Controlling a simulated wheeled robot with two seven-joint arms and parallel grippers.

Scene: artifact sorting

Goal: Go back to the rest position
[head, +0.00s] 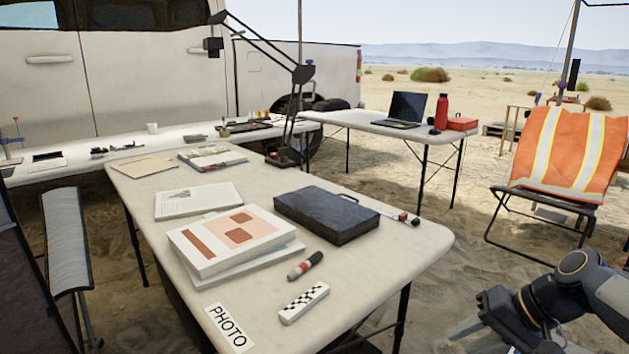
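My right gripper (468,336) is at the bottom right of the head view, off the right front corner of the near table (400,250). Its two light grey fingers point left and show a gap between them, with nothing seen in it. The frame's bottom edge cuts off part of the hand. The gripper is apart from the table and from everything on it. My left gripper is not in view.
The near table holds a dark case (326,213), books (233,240), a red-and-black marker (305,265), a checkered scale bar (303,302) and a PHOTO label (229,327). A folding chair with an orange vest (570,150) stands at right. Sand lies between.

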